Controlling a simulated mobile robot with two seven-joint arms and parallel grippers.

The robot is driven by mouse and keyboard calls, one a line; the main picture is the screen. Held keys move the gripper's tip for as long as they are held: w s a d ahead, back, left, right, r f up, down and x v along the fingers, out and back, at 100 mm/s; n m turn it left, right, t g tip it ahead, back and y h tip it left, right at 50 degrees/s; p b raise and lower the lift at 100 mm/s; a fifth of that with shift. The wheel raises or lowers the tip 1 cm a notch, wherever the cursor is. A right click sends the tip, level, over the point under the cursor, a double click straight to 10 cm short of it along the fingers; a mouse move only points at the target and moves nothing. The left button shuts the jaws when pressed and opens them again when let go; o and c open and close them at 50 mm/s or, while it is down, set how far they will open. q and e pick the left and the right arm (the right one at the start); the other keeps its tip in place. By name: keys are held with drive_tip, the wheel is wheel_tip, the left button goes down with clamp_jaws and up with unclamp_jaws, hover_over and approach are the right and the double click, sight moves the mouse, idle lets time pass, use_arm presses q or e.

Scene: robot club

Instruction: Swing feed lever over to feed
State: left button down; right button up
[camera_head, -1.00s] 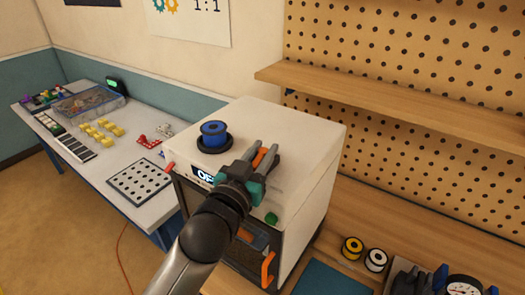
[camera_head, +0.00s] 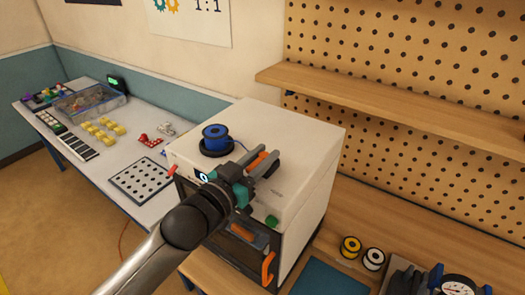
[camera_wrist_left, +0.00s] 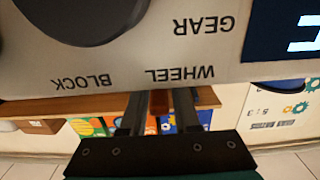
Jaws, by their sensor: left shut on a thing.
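The white box-shaped machine (camera_head: 308,150) stands on a wooden bench, with a blue spool (camera_head: 215,136) on its top. The orange feed lever (camera_head: 256,161) is on the machine's top, between the fingers of my left gripper (camera_head: 264,164). The left gripper is shut on the lever. In the left wrist view the lever (camera_wrist_left: 160,101) shows as a dim orange-brown bar between the two dark fingers (camera_wrist_left: 160,112). The lever's base and any feed mark are hidden. My right gripper is not in view.
A wooden shelf (camera_head: 400,107) juts out at upper right. Yellow (camera_head: 350,247) and white (camera_head: 373,259) spools and a gauge (camera_head: 457,287) lie at lower right.

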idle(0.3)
use_arm(q)
drive_tip(key=c, duration=0.8)
unclamp_jaws()
drive_tip(key=b+v, duration=0.3)
drive_tip(key=v, duration=1.2)
drive_tip(key=shift+a, duration=0.2)
